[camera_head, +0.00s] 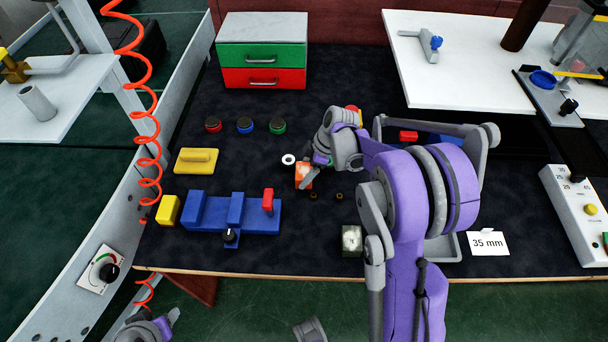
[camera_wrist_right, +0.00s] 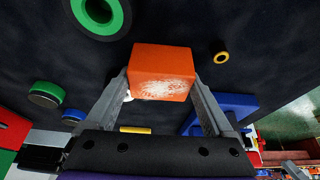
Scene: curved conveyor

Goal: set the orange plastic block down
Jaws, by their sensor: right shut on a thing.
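The orange plastic block (camera_head: 302,172) is over the dark mat near the middle of the head view. In the right wrist view the block (camera_wrist_right: 160,62) sits between both fingers, with a pale scuffed patch on its facing side. My right gripper (camera_head: 306,177) is shut on it; the wrist view also shows this gripper (camera_wrist_right: 161,84). I cannot tell whether the block's underside touches the mat. My left gripper (camera_head: 172,318) shows only in part at the bottom edge of the head view, far from the block, and its jaw state is unclear.
A white ring (camera_head: 288,159) lies just left of the block, and small brass rings (camera_head: 313,196) lie in front. A blue fixture (camera_head: 258,216) with a red lever (camera_head: 268,200) and a yellow block (camera_head: 168,210) stand front left. Dark mat (camera_head: 250,262) is free at the front.

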